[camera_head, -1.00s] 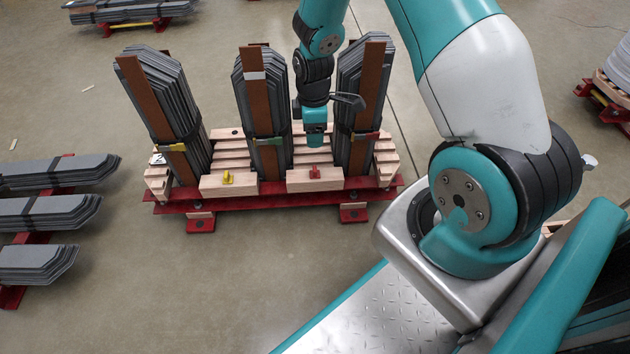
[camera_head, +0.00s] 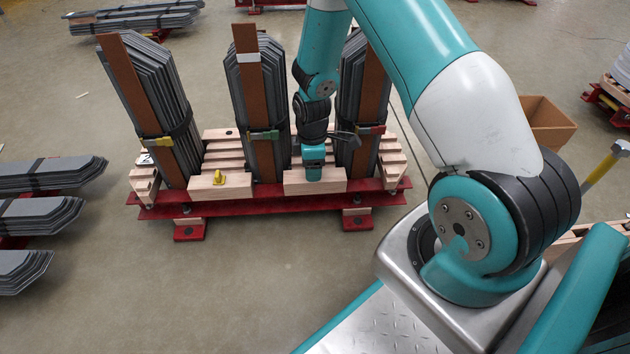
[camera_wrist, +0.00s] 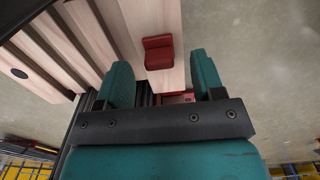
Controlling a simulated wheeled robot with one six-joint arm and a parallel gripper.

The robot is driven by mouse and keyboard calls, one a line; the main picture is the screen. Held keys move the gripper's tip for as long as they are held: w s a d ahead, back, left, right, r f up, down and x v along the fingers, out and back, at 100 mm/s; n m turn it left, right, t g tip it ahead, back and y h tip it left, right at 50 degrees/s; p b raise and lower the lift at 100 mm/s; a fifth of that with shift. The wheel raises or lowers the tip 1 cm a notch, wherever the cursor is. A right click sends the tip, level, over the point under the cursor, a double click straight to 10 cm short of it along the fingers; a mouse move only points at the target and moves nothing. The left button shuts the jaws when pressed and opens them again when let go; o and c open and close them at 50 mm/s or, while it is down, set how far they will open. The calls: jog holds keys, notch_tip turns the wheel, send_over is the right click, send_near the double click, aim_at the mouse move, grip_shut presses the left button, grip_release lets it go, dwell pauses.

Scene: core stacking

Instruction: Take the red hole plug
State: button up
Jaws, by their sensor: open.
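The red hole plug (camera_wrist: 158,52) sits on a pale wooden block (camera_wrist: 150,20) in the wrist view. My gripper (camera_wrist: 163,78) is open, with one green finger on either side below the plug in the picture. The plug shows just beyond the fingertips and between their lines, and nothing is held. In the head view my gripper (camera_head: 313,168) is over the right front wooden block (camera_head: 330,184) and hides the plug. I cannot tell the exact gap between fingers and plug.
A yellow plug (camera_head: 219,178) sits on the left front block (camera_head: 205,190). Tall strapped stacks of grey sheets (camera_head: 262,110) stand on the red-framed pallet (camera_head: 270,202); the right stack (camera_head: 352,110) is close beside my gripper. A brown box (camera_head: 546,125) stands to the right. Floor in front is clear.

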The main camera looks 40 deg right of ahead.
jog(key=shift+f, duration=0.9)
jog(key=shift+r, duration=0.1)
jog(key=shift+c, duration=0.3)
jog(key=c, duration=0.9)
jog(key=shift+c, duration=0.2)
